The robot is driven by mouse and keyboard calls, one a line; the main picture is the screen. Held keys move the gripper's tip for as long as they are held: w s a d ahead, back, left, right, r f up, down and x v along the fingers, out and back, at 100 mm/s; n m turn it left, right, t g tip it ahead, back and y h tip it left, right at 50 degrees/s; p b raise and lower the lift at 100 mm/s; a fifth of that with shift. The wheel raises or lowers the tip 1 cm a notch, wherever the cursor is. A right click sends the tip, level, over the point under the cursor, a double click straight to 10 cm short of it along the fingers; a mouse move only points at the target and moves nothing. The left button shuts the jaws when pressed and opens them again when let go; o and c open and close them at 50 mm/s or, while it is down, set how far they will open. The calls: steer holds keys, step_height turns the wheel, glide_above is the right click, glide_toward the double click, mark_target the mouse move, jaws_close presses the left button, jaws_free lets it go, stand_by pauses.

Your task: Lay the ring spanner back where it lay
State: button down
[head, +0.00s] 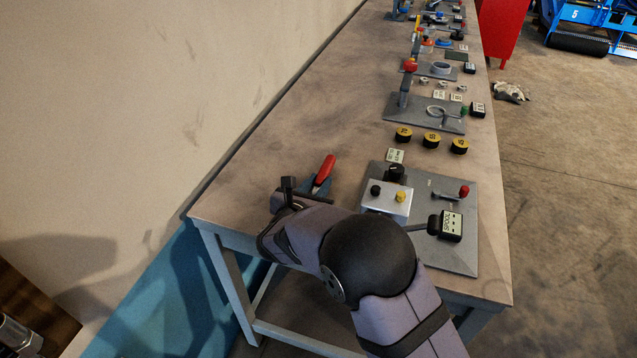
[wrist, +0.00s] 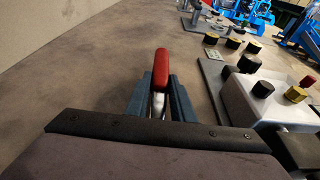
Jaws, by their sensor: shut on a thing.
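My gripper (head: 316,186) is over the near left part of the bench, left of the grey plate with the control box. Its dark blue fingers are shut on a tool with a red handle and a pale metal shank, probably the ring spanner (head: 326,167). In the wrist view the red handle of the spanner (wrist: 161,68) points away from me, between and beyond the fingers of my gripper (wrist: 166,98). Its ring end is hidden by the fingers and wrist. I cannot tell whether it touches the bench.
The bench top (head: 300,120) is bare left of and beyond the gripper. The silver control box (head: 387,203) with knobs stands close on the right, on a grey plate (head: 460,255). Yellow-topped black discs (head: 432,139) and more fixtures line the right side further back.

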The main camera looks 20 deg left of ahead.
steer(key=shift+f, duration=0.15)
steer(key=c, duration=1.5)
jaws_free()
steer(key=shift+c, duration=0.2)
steer(key=shift+s+r, duration=0.1)
steer(key=shift+r, duration=0.1)
steer(key=b+v, duration=0.2)
steer(key=v, duration=0.9)
steer(key=shift+s+r+b, duration=0.1)
steer(key=shift+s+b, duration=0.25)
steer(key=shift+s, duration=0.05)
